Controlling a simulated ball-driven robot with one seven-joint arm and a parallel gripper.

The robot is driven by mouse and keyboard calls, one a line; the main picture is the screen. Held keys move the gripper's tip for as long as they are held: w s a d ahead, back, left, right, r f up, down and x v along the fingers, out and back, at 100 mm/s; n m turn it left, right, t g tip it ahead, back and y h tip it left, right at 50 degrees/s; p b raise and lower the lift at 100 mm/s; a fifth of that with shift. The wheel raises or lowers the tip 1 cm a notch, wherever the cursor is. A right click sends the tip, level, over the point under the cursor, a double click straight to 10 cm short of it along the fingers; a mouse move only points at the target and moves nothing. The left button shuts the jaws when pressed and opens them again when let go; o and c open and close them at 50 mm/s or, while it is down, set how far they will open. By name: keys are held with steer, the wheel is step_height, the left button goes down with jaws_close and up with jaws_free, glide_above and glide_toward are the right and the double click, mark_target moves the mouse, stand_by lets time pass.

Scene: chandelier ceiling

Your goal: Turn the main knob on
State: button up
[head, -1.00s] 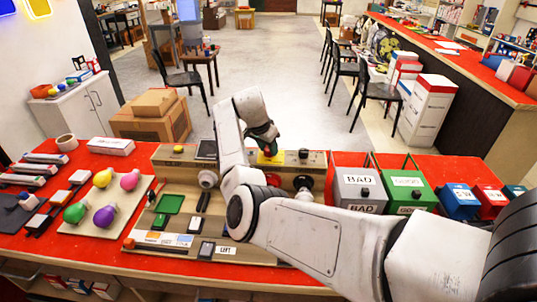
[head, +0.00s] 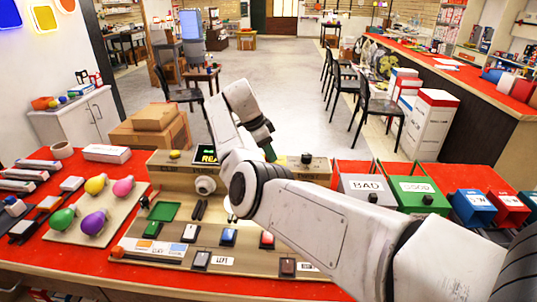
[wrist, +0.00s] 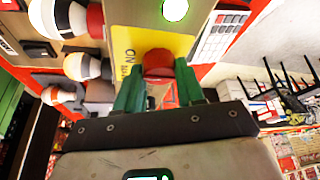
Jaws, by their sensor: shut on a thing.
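The main knob (wrist: 158,63) is red and round and sits on a yellow plate (wrist: 135,45) with black "ON" lettering in the wrist view. My gripper (wrist: 159,75) has its green fingers on both sides of the knob and is shut on it. A round light (wrist: 175,9) beside the plate glows white-green.
A board with several coloured bulbs (head: 96,222) lies left of the console. Grey BAD (head: 366,188) and green GOOD (head: 416,190) bins stand to the right, with blue and red bins beyond. Red tabletop shows at the front edge.

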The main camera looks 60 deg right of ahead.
stand_by(0.4)
steer(key=o, duration=1)
steer(key=shift+r, duration=0.15)
steer(key=b+v, duration=0.1)
steer(key=v, duration=0.9)
steer(key=shift+w+r, duration=0.15)
steer(key=shift+r, duration=0.1)
